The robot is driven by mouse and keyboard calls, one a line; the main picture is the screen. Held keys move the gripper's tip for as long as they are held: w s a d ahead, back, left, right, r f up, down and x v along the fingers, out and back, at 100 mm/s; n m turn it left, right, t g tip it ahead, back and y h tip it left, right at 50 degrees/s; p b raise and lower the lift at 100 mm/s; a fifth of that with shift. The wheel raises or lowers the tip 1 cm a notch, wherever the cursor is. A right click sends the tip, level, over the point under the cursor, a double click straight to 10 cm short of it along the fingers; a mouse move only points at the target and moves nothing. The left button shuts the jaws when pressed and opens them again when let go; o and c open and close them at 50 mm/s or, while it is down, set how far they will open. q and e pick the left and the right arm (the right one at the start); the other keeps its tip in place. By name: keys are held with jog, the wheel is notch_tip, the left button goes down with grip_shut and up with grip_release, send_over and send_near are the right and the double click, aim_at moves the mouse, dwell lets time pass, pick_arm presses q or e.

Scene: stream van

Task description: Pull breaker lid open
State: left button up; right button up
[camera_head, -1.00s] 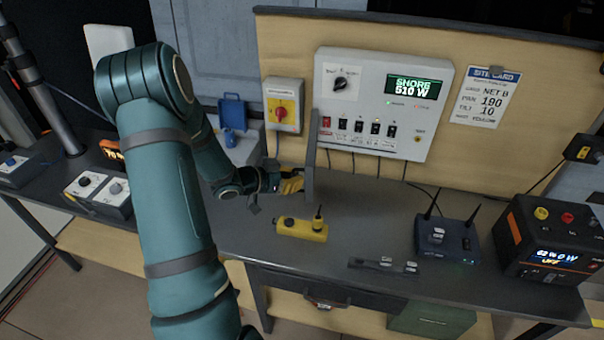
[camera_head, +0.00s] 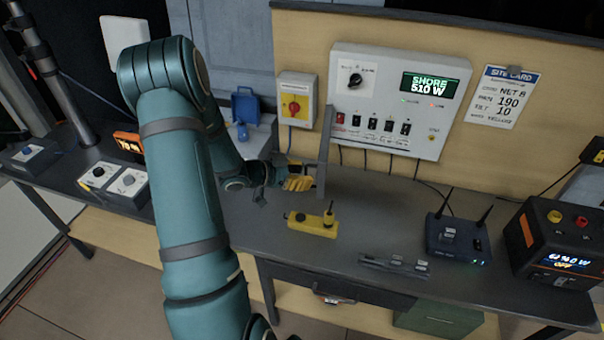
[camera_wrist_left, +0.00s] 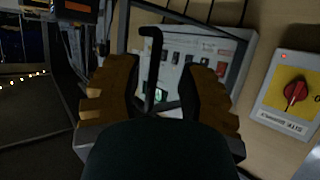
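The white breaker panel (camera_head: 400,100) on the wooden board has a row of breaker switches, a knob and a green display reading "SHORE 510 W". Its lid (camera_head: 324,150) stands out from the panel's left side, seen nearly edge-on as a grey upright strip. My left gripper (camera_head: 300,183), with yellow fingers, is just left of the lid. In the left wrist view, the fingers (camera_wrist_left: 157,95) are spread apart. A dark hooked handle (camera_wrist_left: 155,65) shows between them with gaps on both sides. The breaker panel (camera_wrist_left: 185,62) shows behind, inside a dark frame. My right gripper is out of view.
A yellow handset (camera_head: 312,224), a router (camera_head: 457,243) and a black power unit (camera_head: 560,245) stand on the grey bench (camera_head: 375,215).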

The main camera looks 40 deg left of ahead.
pick_arm(q)
jog(key=shift+r, duration=0.1)
jog(key=v, duration=1.2)
dwell(0.4)
